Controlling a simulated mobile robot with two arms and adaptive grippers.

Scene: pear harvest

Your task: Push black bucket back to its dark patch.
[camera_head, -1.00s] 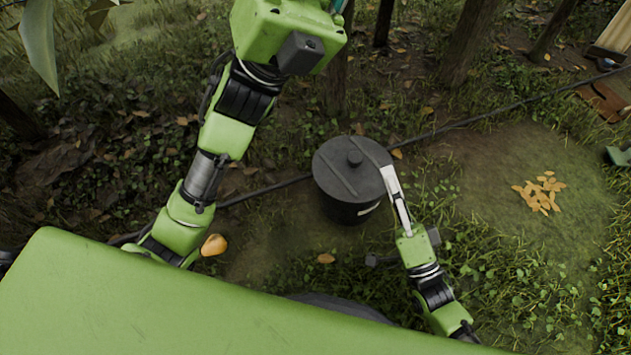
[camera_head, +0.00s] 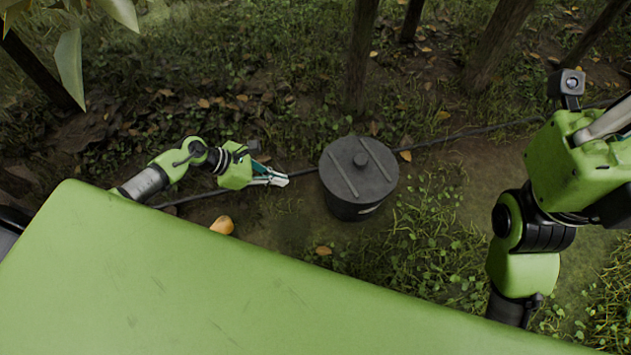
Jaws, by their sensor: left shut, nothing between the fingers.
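The black bucket (camera_head: 350,203) stands upright on the ground near the picture's middle. Its grey lid (camera_head: 348,177) is on, with a round knob. A darker spot of ground (camera_head: 292,232) lies at the bucket's lower left; its outline is blurred, and I cannot tell whether it is the dark patch. My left gripper (camera_head: 284,180) is shut and empty, left of the bucket and pointing at its side, with a small gap between. My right gripper (camera_head: 610,118) is at the right edge, away from the bucket; its fingertips are cut off by the frame.
A dark hose or cable (camera_head: 450,136) runs across the ground behind the bucket. Tree trunks (camera_head: 360,55) stand at the back. A yellow-orange fruit (camera_head: 222,225) lies at the left, near my green body. Low plants (camera_head: 430,240) grow right of the bucket.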

